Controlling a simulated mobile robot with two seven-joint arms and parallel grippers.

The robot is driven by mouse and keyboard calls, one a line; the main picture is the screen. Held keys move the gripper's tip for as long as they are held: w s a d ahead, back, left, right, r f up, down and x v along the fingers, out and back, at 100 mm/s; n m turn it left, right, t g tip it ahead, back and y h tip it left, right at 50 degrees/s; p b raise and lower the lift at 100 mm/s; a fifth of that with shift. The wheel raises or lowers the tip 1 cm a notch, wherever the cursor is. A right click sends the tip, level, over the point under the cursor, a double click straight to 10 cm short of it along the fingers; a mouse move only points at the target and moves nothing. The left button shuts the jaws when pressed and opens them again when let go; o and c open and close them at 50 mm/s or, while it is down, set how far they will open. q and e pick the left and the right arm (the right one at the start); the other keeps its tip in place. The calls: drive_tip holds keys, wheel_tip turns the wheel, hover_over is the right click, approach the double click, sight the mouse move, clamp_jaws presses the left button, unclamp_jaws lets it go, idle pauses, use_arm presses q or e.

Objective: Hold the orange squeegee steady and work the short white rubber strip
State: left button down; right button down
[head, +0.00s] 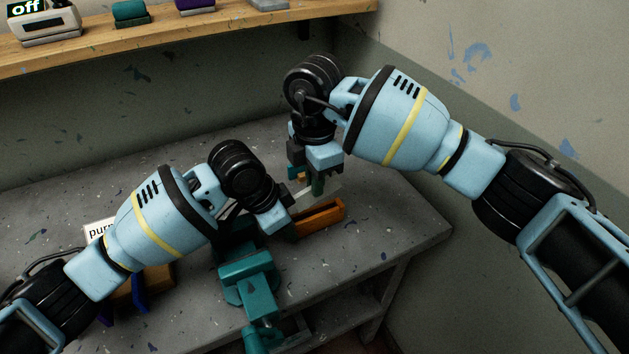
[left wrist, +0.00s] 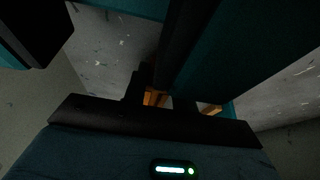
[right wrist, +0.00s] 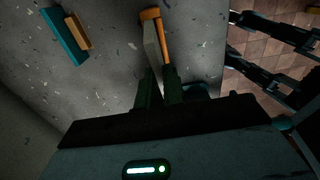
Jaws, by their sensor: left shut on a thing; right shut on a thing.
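The orange squeegee (head: 318,218) lies low over the grey bench, just right of the teal vise. My left gripper (head: 287,222) is shut at its left end; in the left wrist view only small orange parts (left wrist: 153,99) show between dark shapes. The white strip (head: 327,193) runs along the squeegee's far side. In the right wrist view the strip (right wrist: 152,45) lies beside the orange body (right wrist: 166,50), angled slightly to it. Whether the strip touches the squeegee's groove is unclear.
A teal vise (head: 250,278) stands at the bench's front, close to my left gripper. A teal and orange block (right wrist: 68,38) lies behind my right gripper. A brown and blue object (head: 150,285) sits under my left arm. The bench's right end is clear.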

use_arm(q)
drive_tip(key=shift+s+a+f, duration=0.1)
drive_tip(key=shift+s+f, duration=0.1)
drive_tip(key=shift+f, duration=0.2)
use_arm(e)
drive_tip(key=shift+w+d+r, duration=0.4)
drive_tip(key=shift+d+r, duration=0.5)
drive_tip(key=shift+r, duration=0.1)
drive_tip(key=shift+w+d+r, duration=0.4)
drive_tip(key=shift+d+r, duration=0.45)
drive_tip(key=shift+r, duration=0.15)
drive_tip(key=shift+w+d+r, duration=0.4)
drive_tip(key=shift+d+r, duration=0.5)
drive_tip(key=shift+r, duration=0.1)
use_arm(q)
drive_tip(key=c, duration=1.3)
unclamp_jaws()
drive_tip(key=shift+c, duration=0.2)
drive_tip(key=shift+o, duration=1.4)
drive_tip(key=shift+w+r, duration=0.1)
drive_tip(key=shift+r, duration=0.05)
drive_tip(key=shift+r, duration=0.2)
drive_tip(key=v, duration=1.1)
drive_tip(key=shift+a+r, duration=0.15)
drive_tip(key=shift+r, duration=0.15)
